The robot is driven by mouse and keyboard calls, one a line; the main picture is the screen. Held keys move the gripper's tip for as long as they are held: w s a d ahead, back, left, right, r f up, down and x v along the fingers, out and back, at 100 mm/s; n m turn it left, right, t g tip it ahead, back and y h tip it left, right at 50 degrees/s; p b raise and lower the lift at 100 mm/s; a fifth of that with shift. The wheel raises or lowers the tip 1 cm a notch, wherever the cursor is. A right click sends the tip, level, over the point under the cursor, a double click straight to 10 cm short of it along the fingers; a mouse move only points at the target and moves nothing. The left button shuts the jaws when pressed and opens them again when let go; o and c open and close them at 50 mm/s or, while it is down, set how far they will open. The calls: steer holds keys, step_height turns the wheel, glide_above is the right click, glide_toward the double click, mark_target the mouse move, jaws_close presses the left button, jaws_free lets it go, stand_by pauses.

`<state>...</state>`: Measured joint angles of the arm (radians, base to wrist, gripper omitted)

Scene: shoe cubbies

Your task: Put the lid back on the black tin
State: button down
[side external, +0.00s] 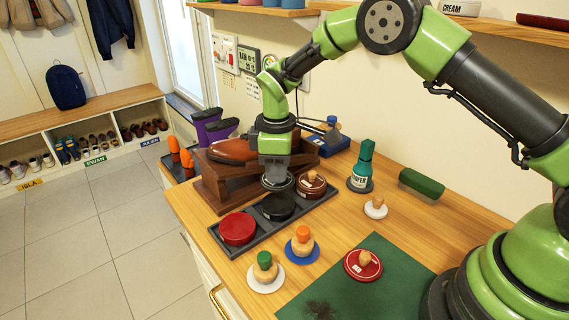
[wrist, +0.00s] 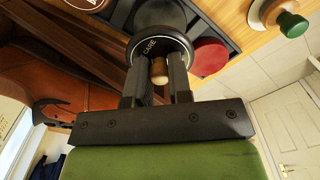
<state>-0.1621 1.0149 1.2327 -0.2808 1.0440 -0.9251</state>
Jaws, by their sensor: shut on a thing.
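My gripper (side external: 276,172) is shut on the wooden knob (wrist: 158,71) of a black lid, one finger on each side of it in the wrist view. The black lid (side external: 276,184) hangs level or nearly so above the tray; its rim lettering (wrist: 147,48) shows in the wrist view. The black tin (side external: 278,208) sits in the middle of the dark tray (side external: 254,238), just below and slightly nearer the camera than the lid in the side view. A gap shows between lid and tin. In the wrist view the lid partly hides the tin (wrist: 160,12).
A red tin (side external: 237,229) and a brown knobbed tin (side external: 311,184) flank the black one. A wooden shoe stand (side external: 222,190) with a brown shoe is close beside the gripper. A red knobbed lid (side external: 363,265) lies on the green mat (side external: 340,295). A green bottle (side external: 362,170) stands right.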

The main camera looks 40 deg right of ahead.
mark_target(278, 203)
steer(key=shift+f, duration=2.65)
steer(key=shift+f, duration=0.15)
steer(key=shift+c, duration=2.4)
jaws_free()
steer(key=shift+r, duration=3.5)
steer(key=shift+c, duration=0.2)
